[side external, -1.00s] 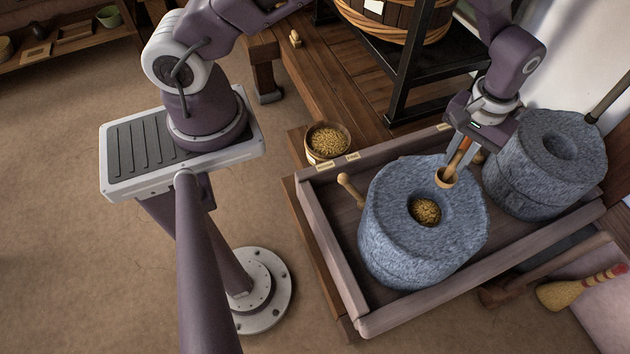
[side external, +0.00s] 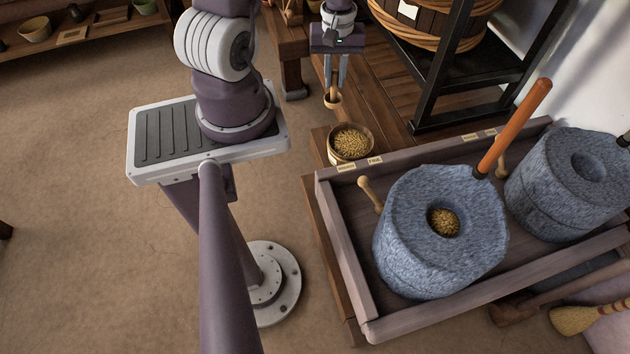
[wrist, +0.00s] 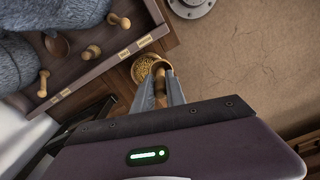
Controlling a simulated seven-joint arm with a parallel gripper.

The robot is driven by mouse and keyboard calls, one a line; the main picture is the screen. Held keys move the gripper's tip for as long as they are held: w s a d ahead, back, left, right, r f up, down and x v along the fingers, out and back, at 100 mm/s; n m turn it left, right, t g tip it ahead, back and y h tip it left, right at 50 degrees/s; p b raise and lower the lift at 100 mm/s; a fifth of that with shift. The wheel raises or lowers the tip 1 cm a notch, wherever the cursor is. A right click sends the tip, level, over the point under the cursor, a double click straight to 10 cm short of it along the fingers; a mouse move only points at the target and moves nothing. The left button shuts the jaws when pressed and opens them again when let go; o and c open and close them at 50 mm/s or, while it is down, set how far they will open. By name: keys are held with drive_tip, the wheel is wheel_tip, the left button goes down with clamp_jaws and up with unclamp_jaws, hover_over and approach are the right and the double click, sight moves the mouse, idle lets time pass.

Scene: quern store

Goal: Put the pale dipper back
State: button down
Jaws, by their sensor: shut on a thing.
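The pale dipper (side external: 333,99) hangs cup-down from my gripper (side external: 335,84), at the top centre of the side view. My gripper is shut on its handle. The cup is above the wooden bench, a little behind the grain bowl (side external: 350,144), and apart from it in this view. In the wrist view the dipper (wrist: 161,72) overlaps the right side of the grain bowl (wrist: 142,69), between my fingers (wrist: 160,96). The inside of the cup is hidden.
A wooden tray (side external: 335,225) with small labels holds two stone querns (side external: 400,240) (side external: 540,195). The nearer has grain in its eye and an upright orange handle (side external: 515,125). Wooden pegs (side external: 366,186) stand near the tray wall. A black stand (side external: 425,105) rises behind.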

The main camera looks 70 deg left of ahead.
drive_tip(key=s+n, duration=0.2)
drive_tip(key=s, duration=0.3)
drive_tip(key=f, duration=2.4)
drive_tip(key=a+f, duration=0.1)
drive_tip(key=f, duration=1.1)
drive_tip(key=shift+w+f, duration=0.15)
drive_tip(key=shift+w, duration=0.1)
drive_tip(key=shift+d+f, duration=0.1)
drive_tip(key=c, duration=1.4)
unclamp_jaws()
drive_tip(key=shift+o, duration=0.2)
